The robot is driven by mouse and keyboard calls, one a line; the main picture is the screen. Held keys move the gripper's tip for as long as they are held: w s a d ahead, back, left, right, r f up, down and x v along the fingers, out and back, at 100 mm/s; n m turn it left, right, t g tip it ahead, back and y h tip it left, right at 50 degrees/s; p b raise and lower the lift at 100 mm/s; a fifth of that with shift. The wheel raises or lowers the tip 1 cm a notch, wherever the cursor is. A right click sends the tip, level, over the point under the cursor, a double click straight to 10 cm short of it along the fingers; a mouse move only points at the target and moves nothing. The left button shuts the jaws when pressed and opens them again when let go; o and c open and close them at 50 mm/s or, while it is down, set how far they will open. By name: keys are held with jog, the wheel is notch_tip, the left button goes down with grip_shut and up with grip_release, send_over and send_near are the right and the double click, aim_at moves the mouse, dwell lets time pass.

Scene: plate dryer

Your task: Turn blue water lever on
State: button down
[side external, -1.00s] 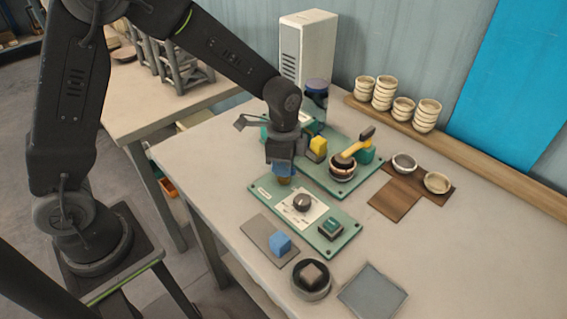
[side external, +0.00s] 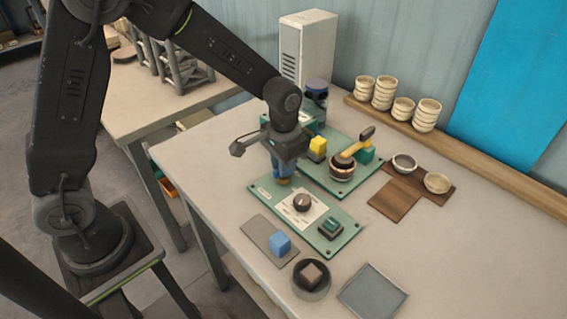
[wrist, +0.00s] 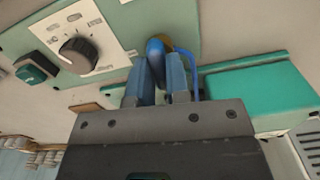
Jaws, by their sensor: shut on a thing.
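The blue water lever (wrist: 155,47) shows in the wrist view between my gripper's fingertips, at the edge of the green control panel (wrist: 115,20). My gripper (wrist: 163,80) is shut on the lever, with one finger on each side of it. In the side view my gripper (side external: 284,168) points down at the far left end of the green panel (side external: 342,240). There the lever is mostly hidden by the fingers, with a brass-coloured base (side external: 284,181) below.
A black knob (side external: 302,202) and a dark green button (side external: 331,228) sit on the same panel. A second green board behind carries a yellow block (side external: 318,146) and a yellow-handled part (side external: 352,148). A blue cube (side external: 280,243) lies on a grey pad in front.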

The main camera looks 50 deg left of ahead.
jog(key=shift+n, duration=0.5)
jog(key=c, duration=1.1)
grip_release()
notch_tip(320, 180, up, 14)
jog(key=s+a+r+t, duration=0.2)
jog(key=s, duration=0.7)
jog(key=s+a+r+t, duration=0.2)
jog(key=s+a+t, duration=0.1)
jog(key=s, duration=0.6)
jog(key=shift+s+t, duration=0.3)
jog(key=shift+s, duration=0.05)
